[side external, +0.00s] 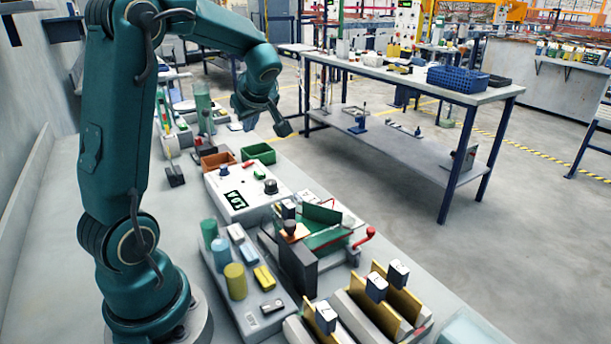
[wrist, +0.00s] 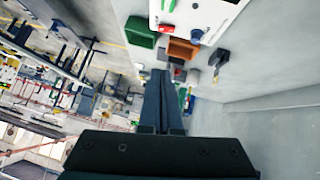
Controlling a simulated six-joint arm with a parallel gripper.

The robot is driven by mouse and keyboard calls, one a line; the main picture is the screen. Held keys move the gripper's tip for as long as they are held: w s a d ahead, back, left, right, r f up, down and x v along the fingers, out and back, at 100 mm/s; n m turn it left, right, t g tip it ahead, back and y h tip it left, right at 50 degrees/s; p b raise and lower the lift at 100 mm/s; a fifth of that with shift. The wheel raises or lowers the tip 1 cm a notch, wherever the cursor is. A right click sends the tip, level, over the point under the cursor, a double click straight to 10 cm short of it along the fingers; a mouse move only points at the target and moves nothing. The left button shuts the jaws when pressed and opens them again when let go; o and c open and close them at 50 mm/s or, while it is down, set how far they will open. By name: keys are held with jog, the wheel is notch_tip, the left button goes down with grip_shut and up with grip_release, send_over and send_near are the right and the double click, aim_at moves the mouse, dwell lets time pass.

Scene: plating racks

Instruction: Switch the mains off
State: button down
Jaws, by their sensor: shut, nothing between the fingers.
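A white control box (side external: 240,192) with a lit display (side external: 236,200) stands on the bench. Its top carries a black knob (side external: 270,186), a green part (side external: 259,174), a small red part (side external: 247,165) and a blue knob (side external: 224,171). In the wrist view the box (wrist: 215,12) is cut off at the top edge, with the red part (wrist: 166,28) and blue knob (wrist: 197,36) near its lower side. I cannot read which control is the mains. My gripper (side external: 286,130) is shut and empty, raised beyond the box and apart from it; its fingers (wrist: 160,75) point ahead.
An orange bin (side external: 217,161) and a green bin (side external: 259,153) stand just behind the box. A fixture with a red handle (side external: 364,240), a grey tray (side external: 222,262) and racks with yellow plates (side external: 402,300) stand in front. A blue-legged table (side external: 400,85) stands across the aisle.

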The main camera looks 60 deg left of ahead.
send_over(248, 164)
jog(key=f, duration=0.4)
jog(key=d+f, duration=0.1)
jog(key=f, duration=0.2)
jog(key=shift+s+f, duration=0.1)
jog(key=shift+s, duration=0.1)
jog(key=shift+w+f, duration=0.15)
jog(key=shift+f, duration=0.45)
jog(key=shift+w+f, duration=0.15)
jog(key=shift+f, duration=0.45)
jog(key=shift+w+f, duration=0.15)
jog(key=shift+f, duration=0.5)
